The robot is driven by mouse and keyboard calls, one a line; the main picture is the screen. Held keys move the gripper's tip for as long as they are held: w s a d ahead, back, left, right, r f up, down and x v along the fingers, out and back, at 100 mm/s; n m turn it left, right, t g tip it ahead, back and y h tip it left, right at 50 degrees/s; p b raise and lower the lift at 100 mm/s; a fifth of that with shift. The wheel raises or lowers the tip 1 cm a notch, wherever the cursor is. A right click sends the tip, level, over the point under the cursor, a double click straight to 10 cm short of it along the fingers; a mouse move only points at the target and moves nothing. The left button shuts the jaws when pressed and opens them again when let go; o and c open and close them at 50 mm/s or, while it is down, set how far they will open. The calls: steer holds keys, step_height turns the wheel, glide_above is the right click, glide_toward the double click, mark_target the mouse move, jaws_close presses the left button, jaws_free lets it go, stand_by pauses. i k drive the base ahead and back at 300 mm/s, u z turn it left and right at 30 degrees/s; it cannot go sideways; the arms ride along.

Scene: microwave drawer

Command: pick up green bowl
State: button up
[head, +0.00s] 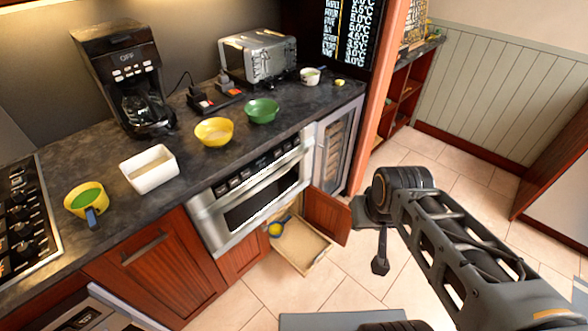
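The green bowl (262,110) stands upright on the dark countertop, right of the yellow bowl (214,131) and in front of the toaster. My gripper (380,264) hangs from the end of my arm at the right, over the tiled floor. It is well below and to the right of the green bowl, apart from it. It is small and dark here, so I cannot tell whether its fingers are open or shut.
A white dish (149,168), a yellow cup (85,203), a coffee maker (125,80) and a toaster (258,57) stand on the counter (180,190). Below it, a drawer (300,245) and a red-brown cabinet door (328,216) stand open. Tiled floor at the right is free.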

mark_target(262, 111)
steer(key=z, duration=0.75)
steer(key=i, duration=0.7)
steer(key=u, duration=3.45)
